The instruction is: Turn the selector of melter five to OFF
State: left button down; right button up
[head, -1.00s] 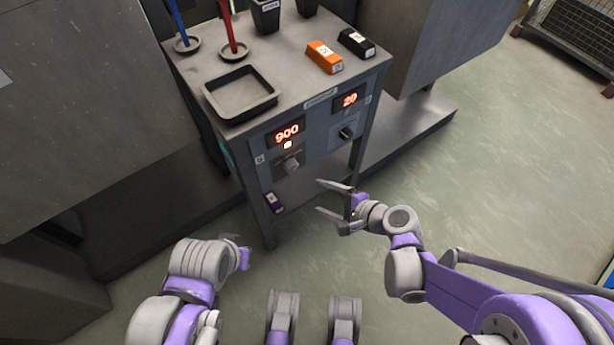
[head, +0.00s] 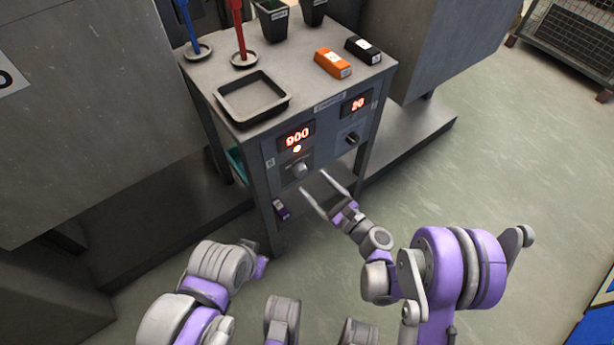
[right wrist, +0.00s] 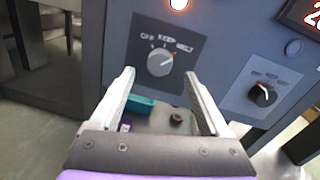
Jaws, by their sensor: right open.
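The grey selector knob (head: 300,170) under the lit 900 display (head: 297,136) is on the left half of the cabinet's front panel. The right wrist view also shows this knob (right wrist: 160,62), with OFF at the left of its dial labels and its mark toward the right-hand label, seemingly MELT. I cannot read for sure which melter number it bears. My right gripper (head: 314,182) is open and empty, just in front of and below the knob, apart from it. My left gripper (head: 260,266) is low at the left, mostly hidden by its arm.
A second, dark knob (head: 351,139) sits under the 20 display (head: 358,104) at the right. An empty tray (head: 253,98), an orange block (head: 333,64) and a black block (head: 363,50) lie on the cabinet top.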

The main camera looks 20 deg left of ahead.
aim_at(303, 173)
jog(key=shift+b+x, duration=0.35)
jog(key=shift+x, duration=2)
jog(key=shift+c, duration=0.2)
grip_shut()
